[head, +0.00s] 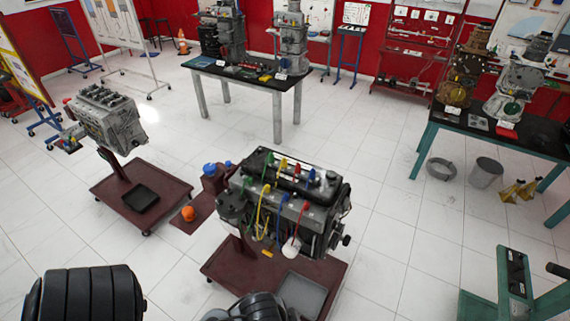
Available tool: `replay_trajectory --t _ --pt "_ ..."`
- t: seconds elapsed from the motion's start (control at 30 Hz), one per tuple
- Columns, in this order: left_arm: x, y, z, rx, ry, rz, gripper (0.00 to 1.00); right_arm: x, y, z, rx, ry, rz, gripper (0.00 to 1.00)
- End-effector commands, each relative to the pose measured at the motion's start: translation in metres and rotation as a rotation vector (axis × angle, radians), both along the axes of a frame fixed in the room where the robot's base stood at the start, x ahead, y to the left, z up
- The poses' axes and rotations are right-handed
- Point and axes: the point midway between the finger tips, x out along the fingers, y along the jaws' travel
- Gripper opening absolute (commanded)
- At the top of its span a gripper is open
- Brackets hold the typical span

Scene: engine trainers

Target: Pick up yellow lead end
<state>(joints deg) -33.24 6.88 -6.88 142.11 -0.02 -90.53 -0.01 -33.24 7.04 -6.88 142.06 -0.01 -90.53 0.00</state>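A dark engine (318,225) sits on a dark red wheeled stand in the middle of the head view. A yellow lead (258,218) hangs in a loop down the near side of the engine, from yellow plugs near its top. A small yellow piece (267,253) shows low at the engine's front edge; I cannot tell if it is the lead's free end. Green, red and blue leads or plugs are beside the yellow one. Dark rounded parts of my arms show at the bottom edge. Neither gripper's fingers are visible.
A grey tray (302,294) lies on the stand's base (226,268). An orange round object (188,214) and a blue-topped item (210,169) are left of the engine. Another engine (106,117) stands at left. Tiled floor is clear right of the engine.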

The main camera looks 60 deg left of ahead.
Motion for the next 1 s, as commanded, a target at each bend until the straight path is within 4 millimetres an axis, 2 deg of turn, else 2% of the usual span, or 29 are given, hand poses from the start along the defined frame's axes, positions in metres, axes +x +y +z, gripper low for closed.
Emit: replay_trajectory --t 0.47,0.67,1.0 --pt "0.0 0.0 0.0 0.0 0.0 0.0 0.81 0.0 -0.0004 0.0002 -0.001 0.0 0.001 0.43" --pt "0.0 0.0 0.0 0.0 0.0 0.0 0.54 0.0001 0.0006 0.0004 0.003 -0.001 -0.002 0.43" --pt "0.0041 0.0028 -0.0044 0.007 0.001 0.006 0.54 0.0001 0.0017 -0.0014 0.007 -0.001 -0.005 0.43"
